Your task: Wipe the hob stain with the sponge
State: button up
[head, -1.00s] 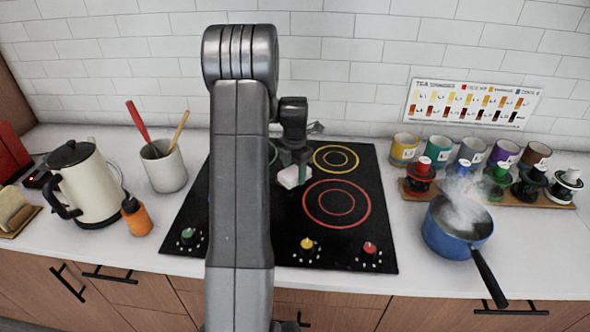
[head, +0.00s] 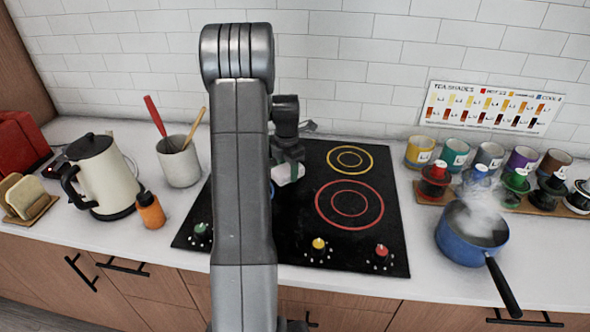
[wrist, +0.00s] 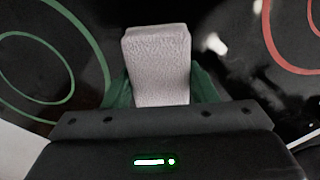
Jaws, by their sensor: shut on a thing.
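A pale pinkish-white sponge (wrist: 157,65) is held between the green fingers of my gripper (wrist: 160,90) in the wrist view. In the head view the sponge (head: 288,173) is over the black hob (head: 305,240), left of the red ring. My gripper (head: 286,165) is shut on it, pointing down. I cannot tell whether the sponge touches the glass. A whitish mark (wrist: 214,43) shows on the dark surface right of the sponge in the wrist view; it may be the stain or a reflection. My arm hides the hob's left-middle part in the head view.
A steaming blue pot (head: 470,238) stands right of the hob, before a rack (head: 440,198) of colored stamps and cups. A utensil crock (head: 178,162), an orange bottle (head: 150,210) and a kettle (head: 103,178) stand to the left. Hob knobs (head: 318,244) line the front edge.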

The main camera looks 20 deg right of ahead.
aim_at(308, 178)
jog(key=shift+w+a+f, duration=0.1)
jog(key=shift+w+a, duration=0.05)
jog(key=shift+a, duration=0.2)
jog(key=shift+s+d+r, duration=0.1)
jog(key=shift+s+d, duration=0.4)
jog(key=shift+d, duration=0.6)
jog(key=shift+s+d+r, duration=0.1)
jog(key=shift+s+d, duration=0.45)
jog(key=shift+d, duration=0.5)
jog(key=shift+s+d, duration=0.5)
jog(key=shift+d, duration=0.6)
jog(key=shift+r, duration=0.1)
jog(key=shift+r+p, duration=1.9)
jog(key=shift+r, duration=1.05)
notch_tip(308, 178, up, 3)
jog(key=shift+f+p, duration=0.1)
jog(key=shift+p, duration=0.85)
